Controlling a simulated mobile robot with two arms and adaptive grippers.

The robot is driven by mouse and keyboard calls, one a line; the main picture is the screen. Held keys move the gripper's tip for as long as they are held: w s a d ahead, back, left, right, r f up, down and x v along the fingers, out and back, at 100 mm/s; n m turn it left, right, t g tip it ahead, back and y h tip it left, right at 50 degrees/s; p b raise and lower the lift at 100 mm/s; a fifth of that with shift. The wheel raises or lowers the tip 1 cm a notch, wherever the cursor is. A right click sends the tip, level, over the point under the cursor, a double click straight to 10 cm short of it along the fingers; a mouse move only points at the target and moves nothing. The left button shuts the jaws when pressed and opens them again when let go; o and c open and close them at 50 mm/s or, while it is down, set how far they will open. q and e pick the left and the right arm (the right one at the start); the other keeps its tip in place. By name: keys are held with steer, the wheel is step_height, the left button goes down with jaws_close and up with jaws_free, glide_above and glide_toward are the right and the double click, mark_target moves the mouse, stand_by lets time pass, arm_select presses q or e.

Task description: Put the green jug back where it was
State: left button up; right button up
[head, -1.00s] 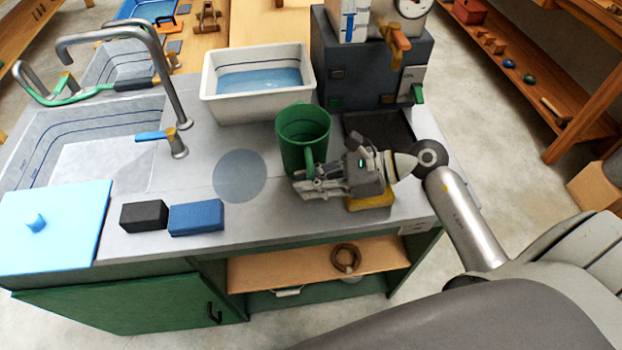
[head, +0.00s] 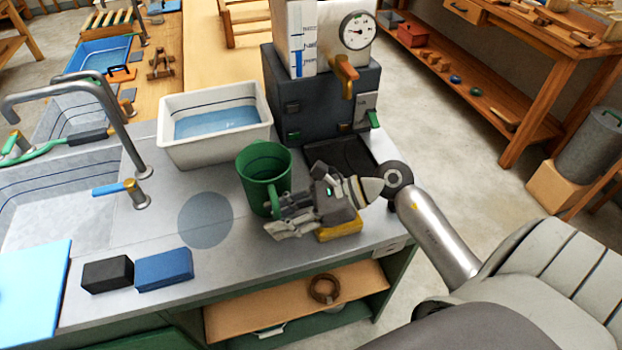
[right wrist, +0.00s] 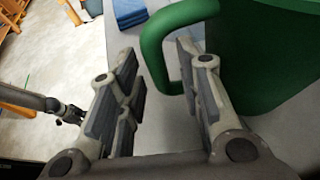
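The green jug (head: 262,172) stands upright on the grey counter (head: 150,235), between the white basin and my right gripper. Its handle faces the front, towards my right gripper (head: 283,222). In the right wrist view the jug (right wrist: 270,50) fills the upper right. There my right gripper (right wrist: 160,95) has its fingers spread, with the handle (right wrist: 153,50) close to the right finger and not clamped. My left gripper is absent from the head view; a small grey arm end (right wrist: 68,112) at the left of the right wrist view looks like it, too small to read.
A flat grey-blue circle (head: 205,220) lies bare left of the jug. The white basin (head: 170,150) stands behind, beside the dark machine (head: 320,105) with its black tray (head: 345,155). A yellow block (head: 340,228) lies under my right gripper; black (head: 107,274) and blue blocks (head: 164,269) lie front left.

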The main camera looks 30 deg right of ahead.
steer(key=b+v, duration=0.2)
steer(key=v, duration=0.7)
steer(key=shift+s+d, duration=0.15)
steer(key=shift+b+v, duration=0.35)
steer(key=shift+v, duration=0.55)
